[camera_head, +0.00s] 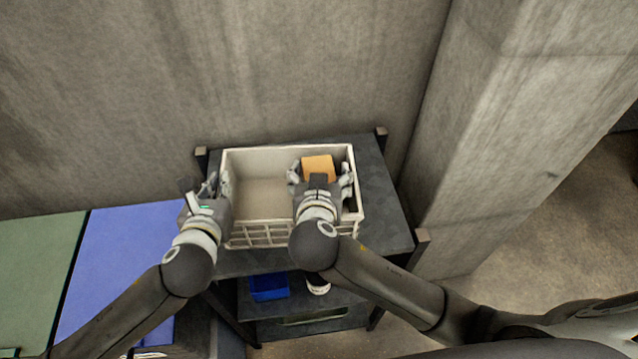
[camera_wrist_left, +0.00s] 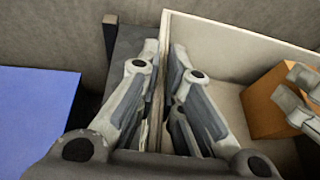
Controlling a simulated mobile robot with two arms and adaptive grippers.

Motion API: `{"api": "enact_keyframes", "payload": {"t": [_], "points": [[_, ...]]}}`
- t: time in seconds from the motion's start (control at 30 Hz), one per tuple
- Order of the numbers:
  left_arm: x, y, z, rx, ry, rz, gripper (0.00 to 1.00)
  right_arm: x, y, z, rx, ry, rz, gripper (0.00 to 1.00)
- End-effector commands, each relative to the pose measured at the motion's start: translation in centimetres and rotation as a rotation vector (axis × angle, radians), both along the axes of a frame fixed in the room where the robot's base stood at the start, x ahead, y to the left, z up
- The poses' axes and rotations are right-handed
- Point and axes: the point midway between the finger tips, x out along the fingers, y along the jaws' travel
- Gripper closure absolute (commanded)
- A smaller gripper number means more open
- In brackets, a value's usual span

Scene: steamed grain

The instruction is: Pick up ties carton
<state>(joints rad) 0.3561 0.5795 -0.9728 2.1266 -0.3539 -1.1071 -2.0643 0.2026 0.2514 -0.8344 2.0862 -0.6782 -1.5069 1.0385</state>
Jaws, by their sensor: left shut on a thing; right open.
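An orange carton (camera_head: 318,166), which I take to be the ties carton, sits inside a white crate (camera_head: 262,151) at its right back part. It also shows in the left wrist view (camera_wrist_left: 262,108). My right gripper (camera_head: 320,172) is open over the crate, with its fingers apart on the left and right sides of the carton. Whether they touch it, I cannot tell. My left gripper (camera_head: 217,182) is shut on the crate's left wall; in the left wrist view its fingers (camera_wrist_left: 166,62) lie on both sides of that wall.
The crate stands on a dark table (camera_head: 380,190) against a concrete wall, with a concrete pillar (camera_head: 480,130) to the right. A blue bin (camera_head: 268,286) and a white round item (camera_head: 317,286) are on the shelf below. Blue (camera_head: 130,250) and green (camera_head: 35,260) surfaces lie left.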

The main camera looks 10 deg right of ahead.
Motion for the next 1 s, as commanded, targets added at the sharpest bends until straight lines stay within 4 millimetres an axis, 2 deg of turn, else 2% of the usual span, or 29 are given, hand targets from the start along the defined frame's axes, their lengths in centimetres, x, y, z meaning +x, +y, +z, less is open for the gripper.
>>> {"api": "enact_keyframes", "payload": {"t": [0.13, 0.63, 0.87, 1.0], "points": [[0.0, 0.0, -0.1, 0.0, 0.002, 0.0, 1.0, 0.0, 0.0, 0.0, 0.0, 0.0, 0.0, 0.25], [0.0, 0.0, -0.1, 0.0, 0.002, 0.0, 1.0, 0.0, 0.0, 0.0, -0.001, 0.0, 0.0, 0.88], [0.0, 0.0, -0.1, 0.0, 0.002, 0.0, 1.0, 0.0, 0.0, 0.2, -0.001, -0.002, 0.0, 0.89], [0.0, 0.0, -0.1, 0.0, 0.002, 0.0, 1.0, 0.0, 0.1, 1.4, 0.004, -0.004, 0.0, 0.89]]}}
